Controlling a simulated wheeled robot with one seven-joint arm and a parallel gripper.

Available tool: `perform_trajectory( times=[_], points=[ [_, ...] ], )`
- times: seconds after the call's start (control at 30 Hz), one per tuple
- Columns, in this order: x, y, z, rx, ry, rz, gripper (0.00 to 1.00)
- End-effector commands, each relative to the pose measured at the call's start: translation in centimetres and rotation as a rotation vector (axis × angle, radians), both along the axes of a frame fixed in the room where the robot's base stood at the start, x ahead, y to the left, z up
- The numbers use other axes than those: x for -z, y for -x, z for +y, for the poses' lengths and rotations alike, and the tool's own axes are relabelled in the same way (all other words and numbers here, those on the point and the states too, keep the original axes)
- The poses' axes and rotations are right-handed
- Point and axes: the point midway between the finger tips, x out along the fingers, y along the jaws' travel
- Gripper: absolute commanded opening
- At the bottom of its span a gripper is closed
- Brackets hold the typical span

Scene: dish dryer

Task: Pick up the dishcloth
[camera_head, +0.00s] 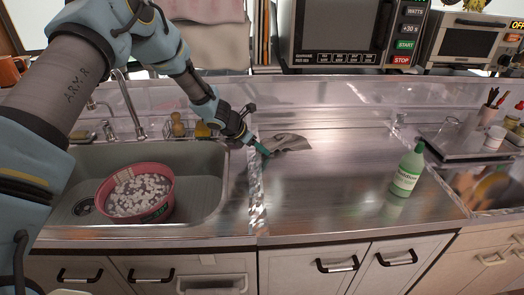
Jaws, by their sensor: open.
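The dishcloth (287,142) is a crumpled grey-brown cloth lying on the steel counter, just right of the sink and toward the back. My gripper (262,149) has green fingertips and is at the left end of the cloth, low over the counter. It is open. At this size I cannot tell whether the fingertips touch the cloth or whether any cloth lies between them.
The sink (203,190) holds a pink tub (164,212) left of my gripper. A green bottle (408,171) stands on the counter at the right. A microwave (335,35) is behind. The counter between cloth and bottle is clear.

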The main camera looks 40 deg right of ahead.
Motion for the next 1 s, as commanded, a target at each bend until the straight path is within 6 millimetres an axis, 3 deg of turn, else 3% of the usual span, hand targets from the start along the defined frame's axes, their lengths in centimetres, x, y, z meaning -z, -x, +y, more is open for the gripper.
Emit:
perform_trajectory(
  times=[0.67, 0.77, 0.87, 1.0],
  points=[
    [0.1, 0.0, 0.0, 0.001, -0.001, 0.001, 0.12],
    [0.0, 0.0, 0.0, 0.001, -0.001, 0.001, 0.02],
    [-0.9, 0.0, 0.0, 0.001, -0.001, 0.001, 0.0],
    [-3.4, 0.0, 0.0, 0.001, 0.0, 0.001, 0.0]
  ],
)
